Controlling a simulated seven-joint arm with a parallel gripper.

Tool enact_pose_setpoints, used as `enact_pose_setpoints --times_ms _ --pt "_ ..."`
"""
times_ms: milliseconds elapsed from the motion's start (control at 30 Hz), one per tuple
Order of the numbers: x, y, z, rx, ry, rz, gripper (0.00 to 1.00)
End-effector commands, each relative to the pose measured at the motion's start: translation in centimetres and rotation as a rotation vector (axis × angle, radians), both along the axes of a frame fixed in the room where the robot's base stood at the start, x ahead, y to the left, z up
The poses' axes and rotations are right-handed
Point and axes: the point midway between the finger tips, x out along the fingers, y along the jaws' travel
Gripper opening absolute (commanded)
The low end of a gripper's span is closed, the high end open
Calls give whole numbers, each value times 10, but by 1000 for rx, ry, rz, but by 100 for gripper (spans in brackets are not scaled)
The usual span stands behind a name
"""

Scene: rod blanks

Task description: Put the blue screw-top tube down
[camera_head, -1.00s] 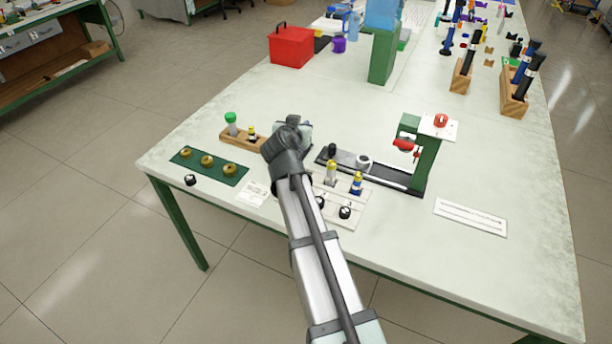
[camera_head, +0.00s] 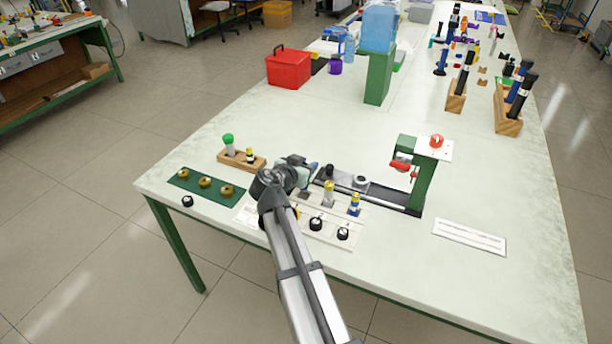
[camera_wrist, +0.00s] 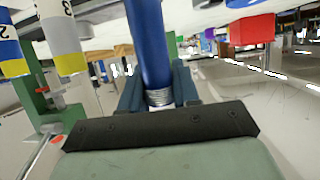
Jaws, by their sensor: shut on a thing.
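The blue tube (camera_wrist: 148,40) stands out from between the two dark fingers of my gripper (camera_wrist: 158,90) in the wrist view. Its silver threaded end (camera_wrist: 159,97) sits between the fingers, which are shut on it. In the head view my gripper (camera_head: 306,176) is over the table's near part, behind the left end of a pale rack board (camera_head: 345,220); my wrist hides the held tube there. Two banded tubes, one yellow and white (camera_head: 328,193) and one blue and yellow (camera_head: 354,204), stand upright on that board. Black caps (camera_head: 315,224) lie along its front.
A green plate (camera_head: 205,187) with brass rings and a wooden block (camera_head: 240,159) with a green-capped tube are left of my gripper. A green press (camera_head: 423,178) stands right, on a dark track (camera_head: 382,190). The table behind is clear up to a red box (camera_head: 289,69).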

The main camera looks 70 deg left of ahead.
Motion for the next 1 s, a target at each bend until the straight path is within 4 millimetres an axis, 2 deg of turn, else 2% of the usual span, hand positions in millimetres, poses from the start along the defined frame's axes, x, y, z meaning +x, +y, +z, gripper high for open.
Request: enact_pose_setpoints --times_ms 333,733,767,1000 --pt "0 0 -35 -2 -1 0 0" --pt "0 0 -39 -1 0 0 0" --pt "0 0 -39 0 1 1 32" --pt "0 0 -39 -1 1 0 55"
